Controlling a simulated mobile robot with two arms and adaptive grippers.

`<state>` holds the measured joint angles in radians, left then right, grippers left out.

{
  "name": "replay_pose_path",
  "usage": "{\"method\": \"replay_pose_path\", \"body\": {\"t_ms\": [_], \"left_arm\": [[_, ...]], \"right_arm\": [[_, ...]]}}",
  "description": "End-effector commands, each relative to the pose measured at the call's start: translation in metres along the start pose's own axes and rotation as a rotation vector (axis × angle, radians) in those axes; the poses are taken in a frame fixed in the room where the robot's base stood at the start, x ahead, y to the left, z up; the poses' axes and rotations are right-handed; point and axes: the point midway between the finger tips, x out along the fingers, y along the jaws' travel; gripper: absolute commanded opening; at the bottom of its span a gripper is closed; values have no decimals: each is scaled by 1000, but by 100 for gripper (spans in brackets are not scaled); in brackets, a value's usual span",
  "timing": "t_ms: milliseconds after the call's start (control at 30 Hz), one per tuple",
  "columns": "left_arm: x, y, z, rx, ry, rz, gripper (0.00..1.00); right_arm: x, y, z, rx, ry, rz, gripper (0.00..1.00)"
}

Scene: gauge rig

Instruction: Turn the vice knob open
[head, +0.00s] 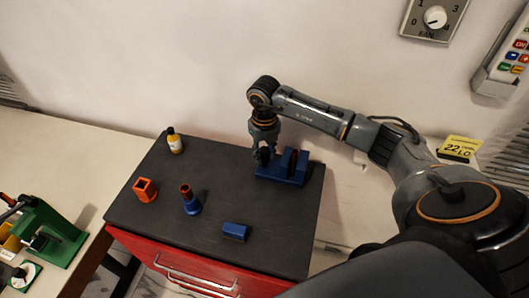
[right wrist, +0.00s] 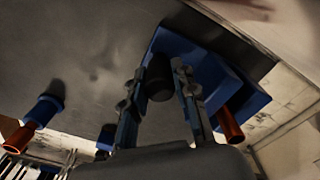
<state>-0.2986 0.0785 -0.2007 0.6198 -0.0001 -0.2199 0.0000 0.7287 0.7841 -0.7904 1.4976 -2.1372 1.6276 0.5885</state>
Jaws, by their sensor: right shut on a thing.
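The blue vice (head: 283,181) stands at the back right of the dark cabinet top, with two upright blue jaws and a gap between them. In the right wrist view the vice (right wrist: 212,75) shows behind my fingers, with an orange-brown rod (right wrist: 229,125) sticking out beside its blue blocks. The black round vice knob (right wrist: 160,78) lies between my right fingertips. My right gripper (head: 263,153) reaches down at the vice's left end and is shut on the knob. In the head view the gripper mostly hides the knob. My left gripper is out of view.
A green device (head: 48,236) is at left. The wall is behind.

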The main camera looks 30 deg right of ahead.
Motion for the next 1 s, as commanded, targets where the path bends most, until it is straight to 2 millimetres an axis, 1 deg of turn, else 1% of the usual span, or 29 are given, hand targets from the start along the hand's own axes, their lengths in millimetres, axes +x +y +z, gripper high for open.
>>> {"method": "replay_pose_path", "body": {"t_ms": [167, 367, 1000], "left_arm": [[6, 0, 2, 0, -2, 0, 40], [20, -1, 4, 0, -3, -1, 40], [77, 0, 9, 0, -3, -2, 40]], "right_arm": [[2, 0, 0, -42, 0, 0, 0], [3, -1, 0, -156, -1, -1, 0], [4, -1, 1, -750, -4, -1, 0]]}}
